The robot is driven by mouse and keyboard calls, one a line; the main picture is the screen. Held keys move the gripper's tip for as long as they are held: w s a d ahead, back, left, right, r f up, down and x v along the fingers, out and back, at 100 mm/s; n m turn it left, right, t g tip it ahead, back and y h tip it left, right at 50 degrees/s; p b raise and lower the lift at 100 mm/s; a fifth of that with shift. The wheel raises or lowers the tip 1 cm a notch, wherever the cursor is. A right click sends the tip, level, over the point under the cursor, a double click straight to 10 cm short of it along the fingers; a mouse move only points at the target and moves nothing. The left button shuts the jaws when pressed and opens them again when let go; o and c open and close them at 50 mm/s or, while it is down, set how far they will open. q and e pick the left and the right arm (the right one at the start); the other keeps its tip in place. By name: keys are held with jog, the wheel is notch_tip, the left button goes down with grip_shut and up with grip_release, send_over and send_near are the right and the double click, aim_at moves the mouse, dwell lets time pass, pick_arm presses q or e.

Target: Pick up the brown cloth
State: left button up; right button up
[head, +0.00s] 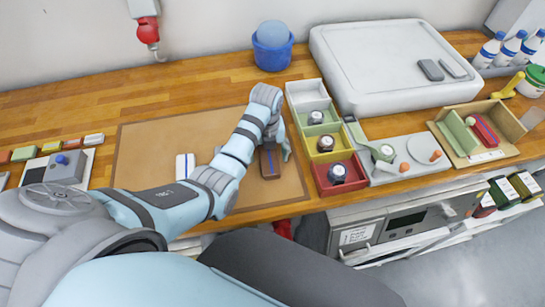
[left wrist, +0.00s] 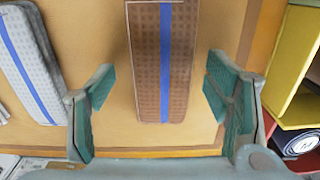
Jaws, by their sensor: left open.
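The brown cloth (left wrist: 148,70) is a folded, long rectangle with a blue stripe, lying flat on the tan mat. In the left wrist view it lies between the two fingers of my left gripper (left wrist: 160,108), which is open, with a gap on both sides of the cloth. In the head view the brown cloth (head: 268,163) shows beside my left gripper (head: 280,148), partly covered by it. A white-grey cloth (left wrist: 25,60) with a blue stripe lies to the left; it also shows in the head view (head: 185,166). My right gripper is not in view.
The tan mat (head: 140,145) lies on the wooden bench. A blue bucket (head: 272,47) and a big white tray (head: 345,65) stand behind. A grey box (head: 62,165) is at left.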

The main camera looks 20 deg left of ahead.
pick_arm(q)
jog(key=shift+f, duration=0.2)
jog(key=shift+s+r, duration=0.1)
jog(key=shift+r, duration=0.05)
jog(key=c, duration=1.2)
jog(key=shift+c, duration=0.2)
